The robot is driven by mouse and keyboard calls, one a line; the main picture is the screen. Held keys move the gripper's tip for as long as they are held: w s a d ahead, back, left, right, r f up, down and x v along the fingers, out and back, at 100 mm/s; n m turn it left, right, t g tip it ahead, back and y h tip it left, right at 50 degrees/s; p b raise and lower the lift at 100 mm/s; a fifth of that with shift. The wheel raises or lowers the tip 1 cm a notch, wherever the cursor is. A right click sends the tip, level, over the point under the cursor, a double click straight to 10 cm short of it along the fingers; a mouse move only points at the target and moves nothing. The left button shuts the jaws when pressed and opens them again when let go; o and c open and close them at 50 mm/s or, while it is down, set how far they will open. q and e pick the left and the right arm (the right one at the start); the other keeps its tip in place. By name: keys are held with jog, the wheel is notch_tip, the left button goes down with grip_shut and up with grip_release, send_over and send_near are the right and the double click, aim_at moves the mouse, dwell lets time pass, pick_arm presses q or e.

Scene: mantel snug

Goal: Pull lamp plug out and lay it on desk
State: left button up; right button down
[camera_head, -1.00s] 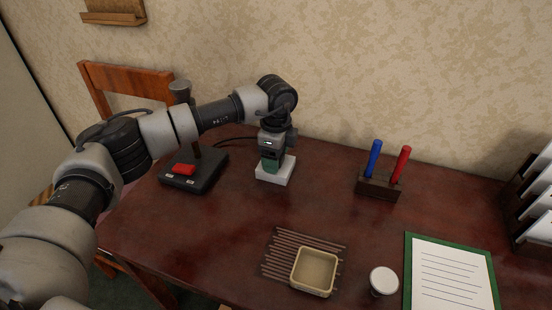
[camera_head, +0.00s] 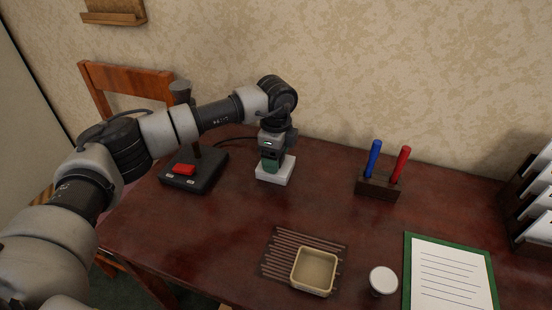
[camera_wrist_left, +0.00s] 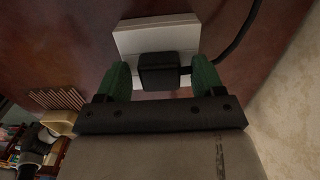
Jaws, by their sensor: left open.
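The black lamp plug (camera_wrist_left: 158,72) sits on the white socket block (camera_wrist_left: 128,42) in the left wrist view, with its cord leaving to the right. My left gripper (camera_wrist_left: 161,78) is open, with one green fingertip on each side of the plug and a small gap visible. In the head view the left gripper (camera_head: 270,164) points down over the white socket block (camera_head: 274,175), and the plug is mostly hidden there. The lamp base (camera_head: 193,172) with a red switch stands just left of the block on the dark red desk (camera_head: 225,215). My right gripper is not in view.
A wooden holder (camera_head: 378,186) with a blue and a red stick stands to the right. A slatted mat (camera_head: 280,250) with a cream dish (camera_head: 315,270), a white-topped knob (camera_head: 384,281) and a green clipboard (camera_head: 450,275) lie nearer. The desk between is clear.

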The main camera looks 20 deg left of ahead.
pick_arm(q)
jog(key=shift+c, duration=0.5)
jog(key=c, duration=1.1)
jog(key=shift+r, duration=0.1)
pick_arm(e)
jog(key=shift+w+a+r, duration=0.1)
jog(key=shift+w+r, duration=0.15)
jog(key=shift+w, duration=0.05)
pick_arm(q)
jog(key=shift+r+p, duration=0.3)
jog(key=shift+r, duration=0.05)
jog(key=shift+r+p, duration=0.3)
jog(key=shift+r, duration=0.15)
jog(key=shift+r+p, duration=0.45)
jog(key=shift+r, duration=0.25)
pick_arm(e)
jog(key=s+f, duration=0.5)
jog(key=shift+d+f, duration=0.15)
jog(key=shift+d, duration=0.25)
pick_arm(q)
jog(key=shift+r, duration=0.2)
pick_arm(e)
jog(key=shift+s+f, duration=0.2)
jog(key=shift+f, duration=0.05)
